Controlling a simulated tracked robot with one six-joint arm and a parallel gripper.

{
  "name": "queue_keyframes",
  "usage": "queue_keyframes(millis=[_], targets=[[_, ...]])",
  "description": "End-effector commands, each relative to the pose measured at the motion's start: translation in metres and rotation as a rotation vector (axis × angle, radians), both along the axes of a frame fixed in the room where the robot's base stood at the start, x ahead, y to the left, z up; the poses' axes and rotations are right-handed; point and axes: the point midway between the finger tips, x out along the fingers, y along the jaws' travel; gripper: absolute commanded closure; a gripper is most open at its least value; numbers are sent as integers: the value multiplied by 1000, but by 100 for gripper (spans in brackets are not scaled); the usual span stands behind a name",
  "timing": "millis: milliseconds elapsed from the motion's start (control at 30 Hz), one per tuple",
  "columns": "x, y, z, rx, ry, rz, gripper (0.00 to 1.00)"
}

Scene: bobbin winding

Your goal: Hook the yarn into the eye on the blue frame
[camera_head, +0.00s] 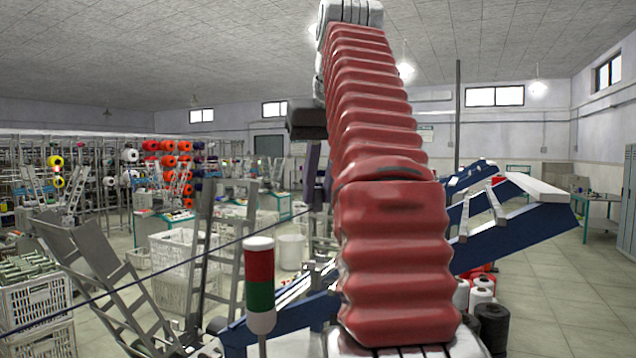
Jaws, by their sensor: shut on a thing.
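A thin dark blue yarn (150,279) runs taut from the lower left edge up to the right. It ends beside my red arm, at the dark end part of my arm. My gripper (316,196) shows only in part there, mostly hidden behind the red arm cover, and is shut on the yarn. The blue frame (515,222) slopes behind my arm, with its high end at the right. Its lower end (240,338) shows at the lower left of my arm. I cannot make out the eye; the arm covers the middle of the frame.
A red and green signal lamp (260,285) stands in front of the frame's lower end. Grey ladder-like racks (95,262) and white crates (183,262) stand at the left. Black and white yarn cones (491,325) stand under the frame. Open floor lies at the right.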

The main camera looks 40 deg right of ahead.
Motion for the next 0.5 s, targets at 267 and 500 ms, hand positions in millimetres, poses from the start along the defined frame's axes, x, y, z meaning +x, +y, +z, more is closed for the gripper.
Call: queue_keyframes(millis=[267,500], targets=[[-2,1,-15,0,2,0,100],[-2,0,-33,0,2,0,100]])
